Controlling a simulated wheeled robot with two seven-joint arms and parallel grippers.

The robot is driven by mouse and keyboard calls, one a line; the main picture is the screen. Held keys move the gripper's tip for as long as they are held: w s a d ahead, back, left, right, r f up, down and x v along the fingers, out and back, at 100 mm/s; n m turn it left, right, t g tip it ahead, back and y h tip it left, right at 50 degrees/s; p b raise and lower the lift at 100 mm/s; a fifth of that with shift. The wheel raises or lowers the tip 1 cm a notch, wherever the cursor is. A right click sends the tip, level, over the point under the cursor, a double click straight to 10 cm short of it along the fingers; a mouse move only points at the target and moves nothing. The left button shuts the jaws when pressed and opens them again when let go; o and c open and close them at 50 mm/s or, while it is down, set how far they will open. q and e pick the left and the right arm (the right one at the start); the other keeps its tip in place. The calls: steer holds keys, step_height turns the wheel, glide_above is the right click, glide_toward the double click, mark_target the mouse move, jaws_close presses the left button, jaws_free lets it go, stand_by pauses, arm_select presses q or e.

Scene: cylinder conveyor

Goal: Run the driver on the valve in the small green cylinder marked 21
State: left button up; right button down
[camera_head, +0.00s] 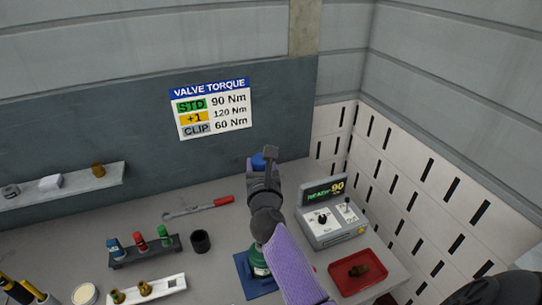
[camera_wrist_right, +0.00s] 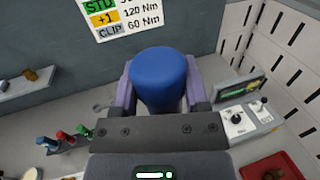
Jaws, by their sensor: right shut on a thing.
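My right gripper (camera_head: 262,166) is shut on a blue round-ended thing (camera_wrist_right: 160,78), which looks like the driver's body. Its blue end also shows between the fingers in the head view (camera_head: 258,159). A green cylinder (camera_head: 258,262) stands on a blue base (camera_head: 246,284) below, mostly hidden behind my right arm. Its number and valve cannot be seen, and I cannot tell whether the driver touches the valve. My left gripper is not in view.
A grey control box (camera_head: 338,232) displays 90, right of the arm. A red tray (camera_head: 372,283) holds a brass piece. A rack (camera_head: 145,250) with coloured tools, a black cup (camera_head: 200,241) and a red-handled wrench (camera_head: 197,208) lie left. A torque sign (camera_head: 211,107) hangs behind.

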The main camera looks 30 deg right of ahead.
steer(key=shift+a+f+b, duration=0.15)
steer(key=shift+f+b, duration=0.15)
steer(key=shift+b, duration=0.1)
steer(key=f+b, duration=0.6)
steer(key=shift+w+a, duration=0.1)
steer(key=shift+w, duration=0.1)
steer(key=shift+r, duration=0.1)
steer(key=shift+s+r+p, duration=0.1)
steer(key=shift+p, duration=0.2)
steer(key=shift+f+b, duration=0.6)
steer(key=shift+f, duration=0.1)
steer(key=shift+r, duration=0.2)
steer(key=shift+f, duration=0.4)
stand_by(0.6)
steer(key=shift+r, duration=0.1)
